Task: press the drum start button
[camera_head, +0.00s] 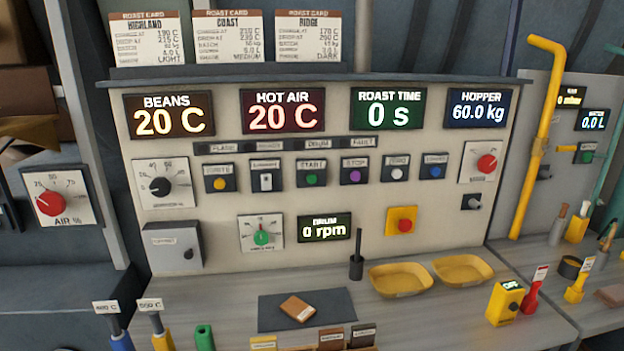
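The green button (312,180) under a label reading START sits in the middle button row of the upright control panel (370,255). A purple button (354,177) labelled STOP is just to its right. The drum display (324,228) below reads 0 rpm. A strip of labels (290,145) above the buttons includes DRUM, above and near the green button; no lamp there looks lit. Nothing covers the green button. Neither of my grippers shows in the head view.
A green drum dial (261,232) and yellow-backed red button (402,220) sit below the row. On the bench are yellow trays (400,279), a dark upright holder (356,262), a brown block (298,308) and cards. Tagged tools (120,335) stand front left.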

